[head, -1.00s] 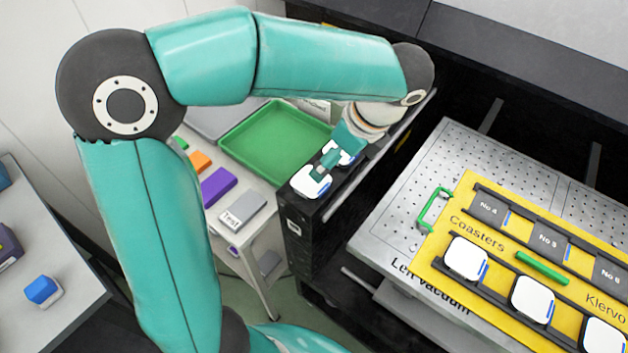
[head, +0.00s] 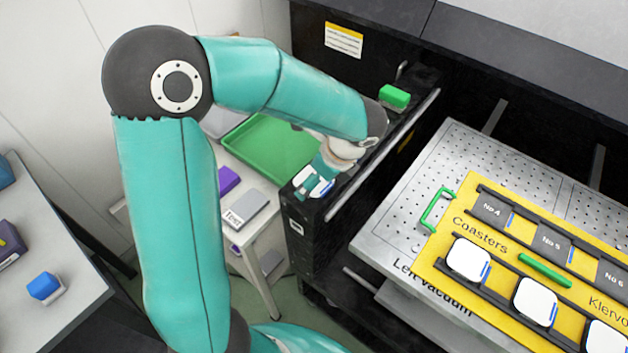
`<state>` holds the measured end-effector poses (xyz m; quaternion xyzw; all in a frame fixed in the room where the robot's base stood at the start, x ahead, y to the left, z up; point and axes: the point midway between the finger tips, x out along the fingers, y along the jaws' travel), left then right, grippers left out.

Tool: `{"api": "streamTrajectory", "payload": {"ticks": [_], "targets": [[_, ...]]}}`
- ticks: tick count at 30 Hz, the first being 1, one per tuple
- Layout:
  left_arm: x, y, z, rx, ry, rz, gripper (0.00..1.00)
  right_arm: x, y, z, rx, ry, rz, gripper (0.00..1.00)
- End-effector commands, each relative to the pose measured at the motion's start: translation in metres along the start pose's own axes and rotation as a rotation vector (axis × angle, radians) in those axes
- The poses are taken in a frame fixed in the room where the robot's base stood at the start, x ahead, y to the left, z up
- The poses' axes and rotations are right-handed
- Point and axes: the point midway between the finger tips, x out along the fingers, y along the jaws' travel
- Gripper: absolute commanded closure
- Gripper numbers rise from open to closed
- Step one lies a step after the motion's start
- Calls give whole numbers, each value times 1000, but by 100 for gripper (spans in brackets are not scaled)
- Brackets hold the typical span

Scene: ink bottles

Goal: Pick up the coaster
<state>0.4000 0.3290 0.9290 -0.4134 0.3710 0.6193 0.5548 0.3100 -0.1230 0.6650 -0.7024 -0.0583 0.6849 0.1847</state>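White rounded coasters with blue edges sit in the black rack of a yellow board: one nearest (head: 468,262), a middle one (head: 535,301) and one cut by the right edge (head: 606,338). A similar white coaster (head: 302,174) lies on the near end of a black cabinet top, partly hidden by my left gripper (head: 306,190). The teal fingers reach down over it, and another white patch shows beside them. I cannot tell whether the fingers are open or touch the coaster. My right gripper is not in view.
A perforated metal plate (head: 440,160) carries the yellow board (head: 440,255), which has a green handle (head: 437,208). A green block (head: 395,96) sits farther along the cabinet top. A green tray (head: 250,147) is on the table behind my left arm. A blue block (head: 43,286) is far left.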

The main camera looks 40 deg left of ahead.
Motion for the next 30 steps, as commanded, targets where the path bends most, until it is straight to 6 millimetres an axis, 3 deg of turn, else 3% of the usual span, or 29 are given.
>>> {"api": "streamTrajectory", "payload": {"ticks": [5,16,30], "targets": [[0,0,0,0,0,0,2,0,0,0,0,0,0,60],[0,0,0,0,0,0,63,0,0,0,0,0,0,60],[-10,-1,4,-3,0,-3,64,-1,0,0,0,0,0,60]]}}
